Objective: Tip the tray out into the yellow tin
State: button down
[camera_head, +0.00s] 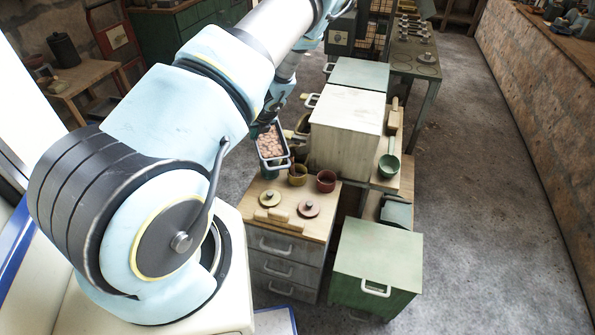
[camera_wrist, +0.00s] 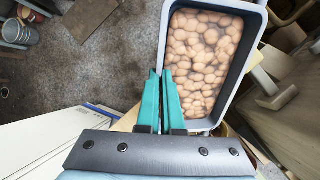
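The tray (camera_head: 275,161) is grey-blue with a pale rim and is full of small round brown pieces. It looks held above the left edge of the wooden-topped drawer unit. In the wrist view the tray (camera_wrist: 247,62) fills the upper right, with the pieces inside. My gripper (camera_wrist: 160,74) has its teal fingers close together at the tray's left wall and appears shut on it. The yellow tin (camera_head: 298,178) stands open on the drawer unit, just right of the tray. I cannot make it out in the wrist view.
A red tin (camera_head: 326,181) stands right of the yellow one. A green tin (camera_head: 270,173) is partly hidden beneath the tray. Two round lids (camera_head: 270,198) (camera_head: 308,208) lie in front. A large pale box (camera_head: 346,125) rises behind. Open floor lies right.

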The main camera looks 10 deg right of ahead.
jog(key=shift+s+d+r+t+y, duration=0.5)
jog(key=shift+s+d+r, duration=0.1)
jog(key=shift+s+d, duration=0.1)
dwell(0.6)
jog(key=shift+s+d+r+t+y, duration=1)
jog(key=shift+d+r+t, duration=0.05)
jog(key=shift+r+t, duration=0.05)
dwell(1.4)
jog(key=shift+s+d+r+t+y+b, duration=0.4)
jog(key=shift+s+d+t+y+b, duration=0.2)
jog(key=shift+b, duration=0.35)
dwell(0.3)
jog(key=shift+s+d+r+m+t+y+b, duration=0.15)
jog(key=shift+s+d+t+y+b, duration=0.25)
jog(key=shift+b, duration=0.6)
jog(key=shift+s+d+r+m+t+y+b, duration=0.2)
jog(key=shift+s+d+t+b, duration=0.25)
jog(key=shift+b, duration=0.5)
jog(key=shift+w+a+f+g+h+p, duration=0.35)
jog(key=shift+w+a+g+h+p, duration=0.3)
jog(key=shift+p, duration=0.8)
jog(key=shift+w+a+f+g+h+p, duration=0.4)
jog(key=shift+w+a+g+p, duration=0.3)
jog(key=shift+p, duration=0.7)
